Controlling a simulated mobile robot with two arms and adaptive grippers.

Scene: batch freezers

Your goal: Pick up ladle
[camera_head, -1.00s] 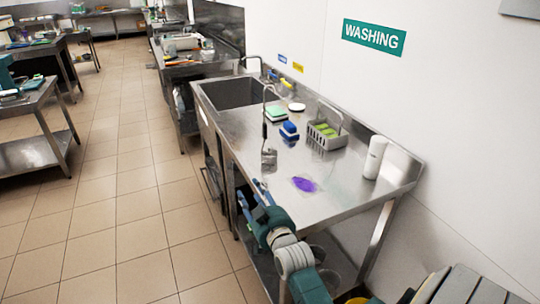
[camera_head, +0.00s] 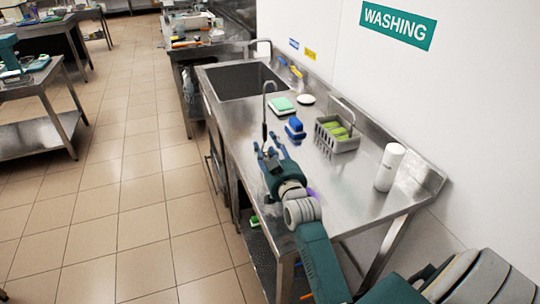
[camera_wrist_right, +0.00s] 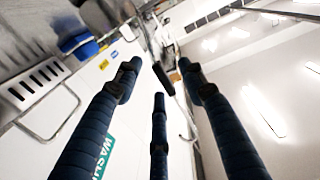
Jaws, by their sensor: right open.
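The ladle (camera_head: 264,131) is a thin metal utensil with a hooked top and a dark grip, at the front edge of the steel washing table. Its lower part is hidden behind my right gripper (camera_head: 268,147). The right gripper is open and empty, with its fingers just in front of the ladle. In the right wrist view, the dark blue fingers (camera_wrist_right: 160,88) are spread, and a dark grip, seemingly the ladle's (camera_wrist_right: 164,78), shows between their tips. I cannot tell whether any finger touches it. My left gripper is not in view.
The steel table (camera_head: 345,190) holds a sink (camera_head: 240,80), sponges (camera_head: 283,105), a blue brush or sponge (camera_head: 295,127), a grey rack (camera_head: 337,135) and a white bottle (camera_head: 390,166). A purple spot (camera_head: 313,193) is partly hidden by my arm. Tiled floor lies free to the left.

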